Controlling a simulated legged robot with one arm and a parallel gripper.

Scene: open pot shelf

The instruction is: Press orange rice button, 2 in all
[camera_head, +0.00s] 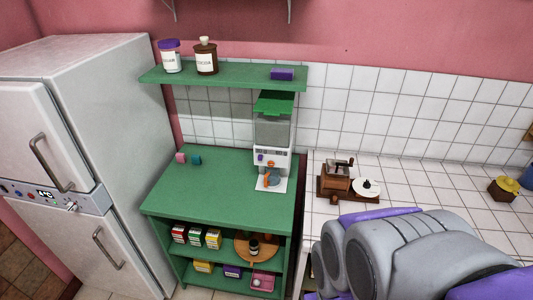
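The rice dispenser (272,133) stands at the back right of the green shelf unit's counter. It has a green lid, a clear grey hopper and a white lower body. A small orange button (271,164) shows on its front, right of a small purple button (260,157). Below them, a grey bowl-like part and another orange piece sit on the white base; they are too small to make out clearly. Large grey and purple parts of my own arm fill the lower right, well apart from the dispenser. My gripper's fingertips do not show.
The green counter (215,200) is mostly clear, with two small blocks at its back left. Jars and a purple box stand on the upper shelf (225,75). A coffee grinder (335,179) stands on the tiled counter at right. A white fridge (110,130) flanks the left.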

